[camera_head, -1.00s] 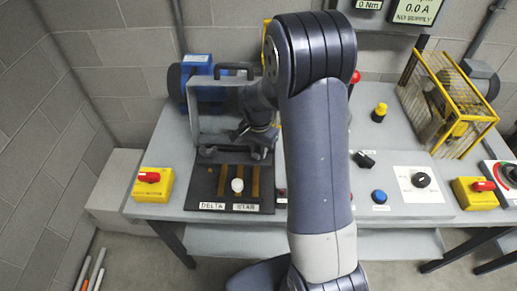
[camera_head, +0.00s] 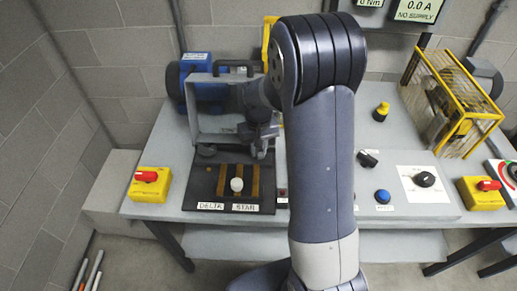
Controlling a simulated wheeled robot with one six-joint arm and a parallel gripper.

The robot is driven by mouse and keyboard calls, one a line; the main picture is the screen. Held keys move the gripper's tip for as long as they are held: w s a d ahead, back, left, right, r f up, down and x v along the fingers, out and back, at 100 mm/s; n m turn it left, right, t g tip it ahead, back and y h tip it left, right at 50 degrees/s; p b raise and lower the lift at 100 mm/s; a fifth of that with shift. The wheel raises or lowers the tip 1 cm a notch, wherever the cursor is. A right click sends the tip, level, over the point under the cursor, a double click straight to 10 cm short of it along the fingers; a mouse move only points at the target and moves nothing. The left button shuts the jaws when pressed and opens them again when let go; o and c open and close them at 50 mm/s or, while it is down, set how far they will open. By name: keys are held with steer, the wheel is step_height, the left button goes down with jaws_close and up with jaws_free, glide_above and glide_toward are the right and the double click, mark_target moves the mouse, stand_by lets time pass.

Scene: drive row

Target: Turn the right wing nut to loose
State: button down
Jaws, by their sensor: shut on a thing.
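My gripper (camera_head: 262,152) is at the right rear of the black terminal board (camera_head: 200,196), pointing down under the arm. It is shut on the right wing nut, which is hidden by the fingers. A small dark round fitting (camera_head: 207,150) shows at the left rear of the board, apart from the gripper; it may be the left wing nut. The board has brass bars (camera_head: 221,181), a white knob (camera_head: 236,184) and the labels DELTA (camera_head: 210,206) and STAR (camera_head: 245,207).
A raised grey cover (camera_head: 196,108) stands behind the board, before a blue motor (camera_head: 198,70). A red-knobbed yellow switch box (camera_head: 149,185) is at left. A black knob (camera_head: 368,158), blue button (camera_head: 382,196) and yellow cage (camera_head: 450,100) are at right. My arm hides the middle.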

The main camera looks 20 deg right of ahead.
mark_target(258, 149)
steer(key=n+b, duration=0.1)
steer(key=n, duration=1.2)
steer(key=shift+n, duration=0.3)
stand_by(0.4)
steer(key=c, duration=1.2)
jaws_free()
steer(key=shift+c, duration=0.2)
step_height(258, 149, up, 11)
steer(key=shift+f, duration=0.1)
